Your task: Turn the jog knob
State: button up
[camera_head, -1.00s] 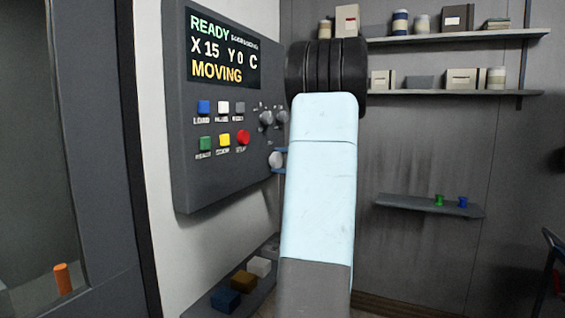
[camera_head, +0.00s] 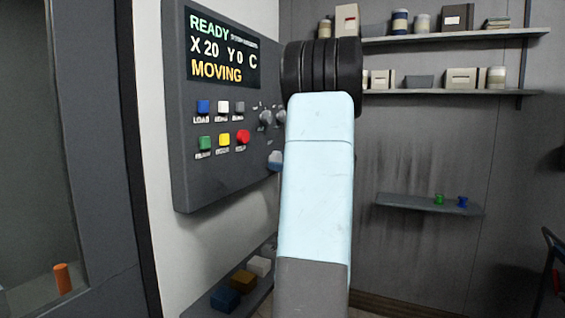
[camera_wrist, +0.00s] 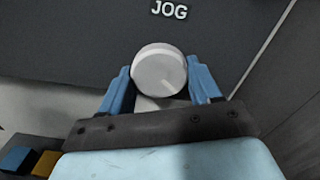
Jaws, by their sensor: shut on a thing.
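In the head view the knob (camera_head: 275,160) shows at the lower right of the grey control panel (camera_head: 190,180), partly behind my arm. My fingers are mostly hidden there. The panel's screen (camera_head: 222,47) reads READY, X 20, Y 0, C and MOVING.
Several coloured buttons (camera_head: 223,140) and two small grey knobs (camera_head: 265,118) sit close above and left of the jog knob. A low shelf with blue, yellow and white blocks (camera_head: 242,280) is below. Shelves with boxes (camera_head: 460,38) hang on the back wall.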

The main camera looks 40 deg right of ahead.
jog(key=shift+m, duration=0.5)
jog(key=o, duration=1.1)
jog(key=shift+c, duration=0.2)
jog(key=v, duration=1.3)
jog(key=shift+s+d, duration=0.15)
jog(key=shift+s, duration=0.15)
